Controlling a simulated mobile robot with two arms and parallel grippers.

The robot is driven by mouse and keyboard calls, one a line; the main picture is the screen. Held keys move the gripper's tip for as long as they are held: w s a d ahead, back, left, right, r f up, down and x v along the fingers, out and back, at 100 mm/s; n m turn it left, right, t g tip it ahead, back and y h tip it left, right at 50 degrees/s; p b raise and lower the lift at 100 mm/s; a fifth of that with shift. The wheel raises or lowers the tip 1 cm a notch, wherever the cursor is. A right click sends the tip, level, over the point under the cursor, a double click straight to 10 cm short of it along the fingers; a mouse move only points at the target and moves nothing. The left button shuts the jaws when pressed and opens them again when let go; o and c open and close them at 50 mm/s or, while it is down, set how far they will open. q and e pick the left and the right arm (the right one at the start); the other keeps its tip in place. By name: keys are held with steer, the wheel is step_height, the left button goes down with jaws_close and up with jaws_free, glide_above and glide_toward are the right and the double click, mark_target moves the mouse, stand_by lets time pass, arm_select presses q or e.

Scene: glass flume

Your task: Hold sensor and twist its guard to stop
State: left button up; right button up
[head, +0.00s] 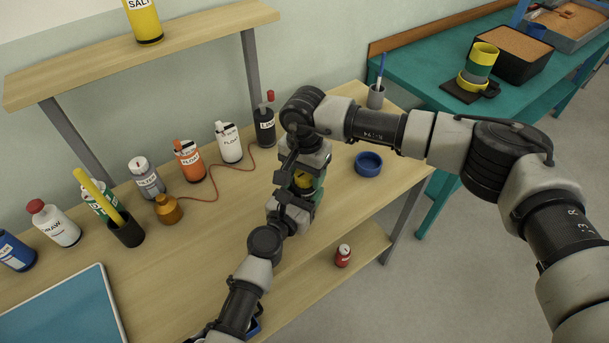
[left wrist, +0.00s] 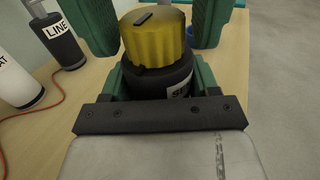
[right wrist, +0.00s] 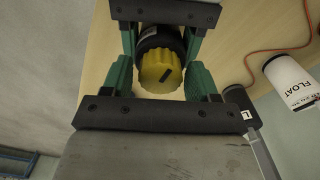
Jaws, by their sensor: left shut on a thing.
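The sensor has a black body (left wrist: 155,80) with a white label and a ribbed yellow guard (left wrist: 153,42) with a dark bar mark. In the head view the guard (head: 303,181) shows small between my two arms, above the wooden bench. My left gripper (left wrist: 155,88) is shut on the black body, its green fingers on both sides. My right gripper (right wrist: 160,78) is open, its green fingers on either side of the guard (right wrist: 160,72), with gaps that look clear. The mark (right wrist: 166,74) faces the right wrist camera. The lower part of the sensor is hidden in the head view.
Labelled bottles, such as LINE (head: 264,126) and FLOAT (head: 229,143), stand along the bench's back. An orange bottle (head: 168,208) has a red cord beside it. A blue ring-shaped dish (head: 368,164) lies right. A red bottle (head: 343,255) stands on the lower shelf.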

steer(key=shift+r, duration=0.1)
steer(key=shift+r, duration=2.95)
arm_select(q)
steer(key=o, duration=1.1)
steer(key=v, duration=1.2)
steer(key=shift+f, duration=0.15)
arm_select(e)
steer(key=shift+f, duration=0.1)
